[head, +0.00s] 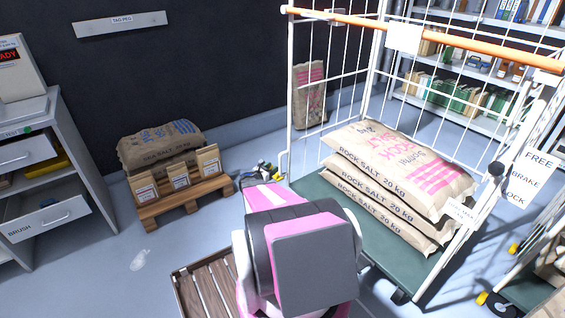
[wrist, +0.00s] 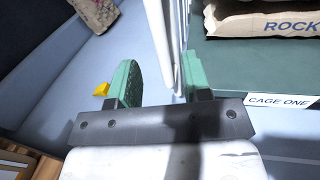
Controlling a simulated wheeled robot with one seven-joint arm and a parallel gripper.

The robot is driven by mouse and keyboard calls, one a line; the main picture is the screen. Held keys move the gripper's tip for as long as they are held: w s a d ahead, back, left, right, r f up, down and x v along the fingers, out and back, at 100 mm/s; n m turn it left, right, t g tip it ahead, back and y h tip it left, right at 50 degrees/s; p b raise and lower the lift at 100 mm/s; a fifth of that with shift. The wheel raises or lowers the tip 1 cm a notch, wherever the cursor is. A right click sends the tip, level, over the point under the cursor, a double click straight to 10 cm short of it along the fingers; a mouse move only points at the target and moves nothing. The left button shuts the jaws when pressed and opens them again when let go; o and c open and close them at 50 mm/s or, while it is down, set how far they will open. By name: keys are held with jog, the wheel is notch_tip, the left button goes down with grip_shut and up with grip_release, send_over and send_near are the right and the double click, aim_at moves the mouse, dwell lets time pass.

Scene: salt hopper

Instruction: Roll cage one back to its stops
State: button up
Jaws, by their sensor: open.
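Cage one (head: 330,200) is a white wire roll cage with a green deck and an orange top bar, on the right of the head view. Stacked rock salt sacks (head: 400,180) lie on its deck. Its name label (wrist: 280,100) shows in the wrist view. My gripper (wrist: 160,80) is open, with green finger pads on either side of a white cage post (wrist: 166,45). I cannot tell whether either pad touches the post. In the head view my arm hides part of the deck and floor. I cannot make out the cage's stops.
A pallet (head: 185,200) with salt sacks and small bags stands at the left back. A slatted wooden platform (head: 205,290) lies in front. A drawer cabinet (head: 45,180) is at left. A small yellow piece (wrist: 101,90) lies on the floor beside my gripper. Another cage's yellow castor (head: 482,298) is at lower right.

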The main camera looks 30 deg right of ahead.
jog(key=x, duration=0.8)
jog(key=shift+w+d, duration=0.1)
jog(key=shift+d, duration=0.3)
grip_shut()
